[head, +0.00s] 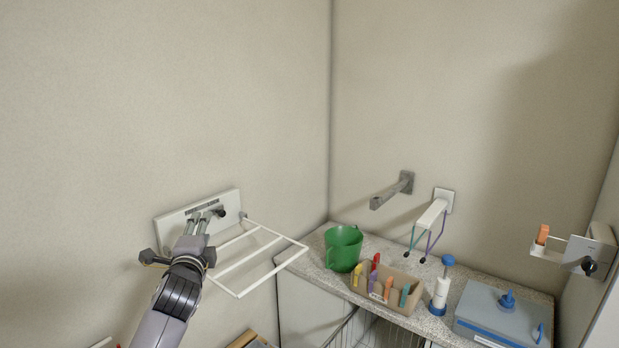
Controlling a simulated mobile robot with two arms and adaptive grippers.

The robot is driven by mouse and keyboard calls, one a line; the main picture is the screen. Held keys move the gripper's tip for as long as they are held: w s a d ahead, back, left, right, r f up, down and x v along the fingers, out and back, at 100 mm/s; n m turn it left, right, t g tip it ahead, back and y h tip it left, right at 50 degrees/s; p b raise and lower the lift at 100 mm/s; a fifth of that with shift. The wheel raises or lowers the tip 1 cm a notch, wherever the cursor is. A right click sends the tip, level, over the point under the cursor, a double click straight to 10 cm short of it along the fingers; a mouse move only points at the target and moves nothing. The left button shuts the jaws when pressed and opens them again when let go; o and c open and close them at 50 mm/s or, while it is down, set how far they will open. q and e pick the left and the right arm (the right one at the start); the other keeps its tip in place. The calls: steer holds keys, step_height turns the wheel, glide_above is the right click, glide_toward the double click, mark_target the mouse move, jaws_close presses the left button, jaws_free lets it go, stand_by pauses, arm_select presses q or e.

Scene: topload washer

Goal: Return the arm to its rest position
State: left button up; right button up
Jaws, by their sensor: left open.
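My left arm comes in from the bottom left of the head view. Its left gripper (180,258) is open and empty, with its fingers spread wide near the left wall. It overlaps the lower left of a pale wall plate (170,224) with pipe stubs. I cannot tell whether it touches the plate. My right gripper is not in view.
A white wire rack (272,271) juts from the wall right of my left gripper.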

arm_select(q)
steer(key=s+d+f+n+g, duration=0.2)
steer(key=s+f+n+g, duration=0.5)
steer(key=s+f, duration=1.4)
steer(key=s+d+f+n+g+h, duration=0.1)
steer(key=s+f+n+g, duration=0.35)
steer(key=s, duration=0.95)
steer(key=s+d+f+n+g+h, duration=0.1)
steer(key=s+f+n+g, duration=0.35)
steer(key=s, duration=0.85)
step_height(320, 180, down, 31)
steer(key=s+m+b, duration=0.1)
steer(key=m+b, duration=0.1)
steer(key=b, duration=0.3)
steer(key=s+a+f+b, duration=0.1)
steer(key=s+f+b, duration=0.1)
steer(key=s+f, duration=0.6)
steer(key=s+a+f+b, duration=0.1)
steer(key=s+f+b, duration=0.2)
steer(key=s+f, duration=0.6)
step_height(320, 180, down, 6)
steer(key=shift+s+a+r+g, duration=0.15)
steer(key=shift+s+a+g, duration=0.05)
steer(key=shift+a+g, duration=0.2)
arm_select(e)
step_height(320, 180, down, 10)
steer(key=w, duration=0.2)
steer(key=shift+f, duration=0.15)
